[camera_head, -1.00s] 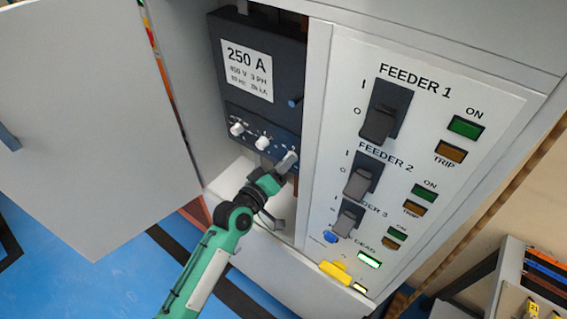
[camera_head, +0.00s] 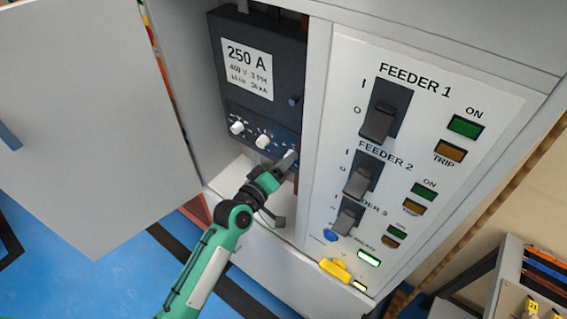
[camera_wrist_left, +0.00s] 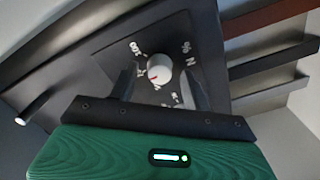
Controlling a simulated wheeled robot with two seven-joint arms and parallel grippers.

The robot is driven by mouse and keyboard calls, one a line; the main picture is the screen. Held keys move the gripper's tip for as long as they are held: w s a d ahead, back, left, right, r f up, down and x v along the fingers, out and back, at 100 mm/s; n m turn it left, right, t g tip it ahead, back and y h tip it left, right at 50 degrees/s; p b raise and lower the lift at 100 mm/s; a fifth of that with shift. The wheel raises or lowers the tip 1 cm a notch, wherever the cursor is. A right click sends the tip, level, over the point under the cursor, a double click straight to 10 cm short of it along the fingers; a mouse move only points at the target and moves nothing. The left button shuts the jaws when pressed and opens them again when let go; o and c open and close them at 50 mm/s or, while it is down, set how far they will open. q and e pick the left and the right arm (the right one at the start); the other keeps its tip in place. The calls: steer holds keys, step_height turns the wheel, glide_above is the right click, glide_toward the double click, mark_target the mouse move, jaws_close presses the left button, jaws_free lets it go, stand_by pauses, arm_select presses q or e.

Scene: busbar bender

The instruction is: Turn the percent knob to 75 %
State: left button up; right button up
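The percent knob (camera_wrist_left: 159,69) is white and round with a red mark on its lower-left side in the left wrist view. The "% N" label is to its right and "100" to its upper left; the smaller scale figures are hard to read. My left gripper (camera_wrist_left: 158,80) has its two dark fingers on either side of the knob, with visible gaps between them and it. In the head view my left gripper (camera_head: 288,161) is at the right end of the knob row and hides this knob. My right gripper is out of view.
Two other white knobs (camera_head: 263,141) sit left of the gripper on the dark 250 A breaker (camera_head: 290,75). The feeder panel (camera_head: 425,170) with black switches stands to the right. The open cabinet door (camera_head: 75,130) is at the left.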

arm_select(q)
steer(key=b+v, duration=0.4)
steer(key=v, duration=0.9)
steer(key=shift+s+a, duration=0.25)
steer(key=shift+s, duration=0.1)
